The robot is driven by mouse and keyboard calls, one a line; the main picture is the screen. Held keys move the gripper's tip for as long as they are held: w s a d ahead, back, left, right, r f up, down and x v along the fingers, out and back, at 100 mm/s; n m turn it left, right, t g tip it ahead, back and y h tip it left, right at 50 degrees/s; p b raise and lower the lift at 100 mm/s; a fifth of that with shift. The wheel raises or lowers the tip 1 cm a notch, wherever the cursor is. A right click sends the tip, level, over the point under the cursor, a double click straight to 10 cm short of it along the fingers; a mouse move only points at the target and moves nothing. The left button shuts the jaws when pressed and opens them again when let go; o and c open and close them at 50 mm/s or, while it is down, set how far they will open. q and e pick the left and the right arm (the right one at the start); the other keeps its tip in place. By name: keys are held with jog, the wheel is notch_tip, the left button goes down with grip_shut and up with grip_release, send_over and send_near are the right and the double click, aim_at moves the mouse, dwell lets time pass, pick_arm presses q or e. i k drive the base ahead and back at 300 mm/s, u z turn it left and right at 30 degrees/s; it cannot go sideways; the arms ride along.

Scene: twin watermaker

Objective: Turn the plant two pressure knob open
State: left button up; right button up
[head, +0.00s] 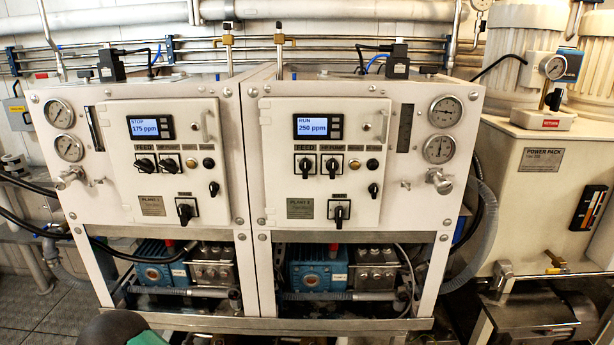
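Two white cabinets stand side by side. The right cabinet (385,215) has a plate that seems to read plant 2 (300,208), in small print, and its display (312,127) reads RUN, 250 ppm. A metal pressure knob (440,181) sticks out at its right side, below two round gauges (445,111) and (439,149). How far the knob is turned cannot be told. The left cabinet (215,205) has a similar knob (68,180) at its left side; its display (153,127) reads STOP, 175 ppm. Neither of my grippers is in view.
Black rotary switches (338,211) sit on the front panels. Blue pumps (317,271) and hoses are in the open frames below. A power pack tank (538,190) stands right of the cabinets, with a grey hose (486,225) between. A dark rounded shape (113,329) shows at the bottom edge.

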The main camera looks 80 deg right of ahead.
aim_at(443, 185)
jog(key=u, duration=0.35)
jog(key=i, duration=0.2)
jog(key=u, duration=2.95)
jog(key=k, duration=0.6)
jog(key=z, duration=5.55)
jog(key=k, duration=0.45)
jog(key=z, duration=0.05)
